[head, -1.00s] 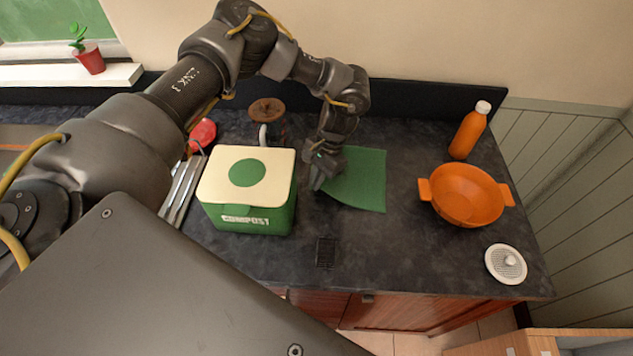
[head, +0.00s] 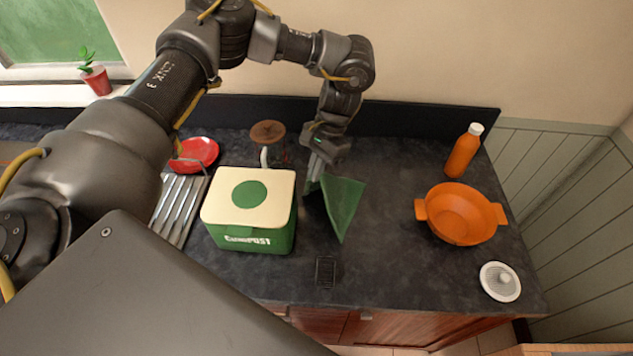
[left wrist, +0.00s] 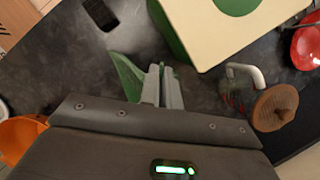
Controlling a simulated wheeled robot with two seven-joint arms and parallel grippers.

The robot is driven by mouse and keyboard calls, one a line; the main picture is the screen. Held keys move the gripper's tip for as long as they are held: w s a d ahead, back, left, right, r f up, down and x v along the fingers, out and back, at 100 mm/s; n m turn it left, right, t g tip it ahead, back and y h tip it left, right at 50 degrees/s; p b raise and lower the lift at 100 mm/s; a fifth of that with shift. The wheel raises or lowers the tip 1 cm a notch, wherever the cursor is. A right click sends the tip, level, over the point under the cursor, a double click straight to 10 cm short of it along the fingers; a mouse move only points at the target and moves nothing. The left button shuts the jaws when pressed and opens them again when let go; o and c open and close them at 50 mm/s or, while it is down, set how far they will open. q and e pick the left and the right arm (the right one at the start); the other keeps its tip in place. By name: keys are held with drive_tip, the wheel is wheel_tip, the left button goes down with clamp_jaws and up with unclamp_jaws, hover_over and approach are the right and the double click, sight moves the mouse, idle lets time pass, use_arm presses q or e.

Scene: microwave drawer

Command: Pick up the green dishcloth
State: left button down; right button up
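The green dishcloth (head: 343,205) hangs from my left gripper (head: 314,178) above the dark counter, folded and drooping to a point at its lower end. In the left wrist view the cloth (left wrist: 127,77) shows beside the fingers (left wrist: 162,88), which are close together. My left gripper is shut on the cloth near its left edge. The grip itself is partly hidden by the fingers. My right gripper is in neither view.
The green compost bin (head: 250,238) with a cream lid stands just left of the cloth. An orange colander (head: 461,215), orange bottle (head: 463,152) and white strainer (head: 500,282) are at right.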

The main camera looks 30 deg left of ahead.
use_arm(q)
wheel_tip(320, 180, up, 21)
idle(1.0)
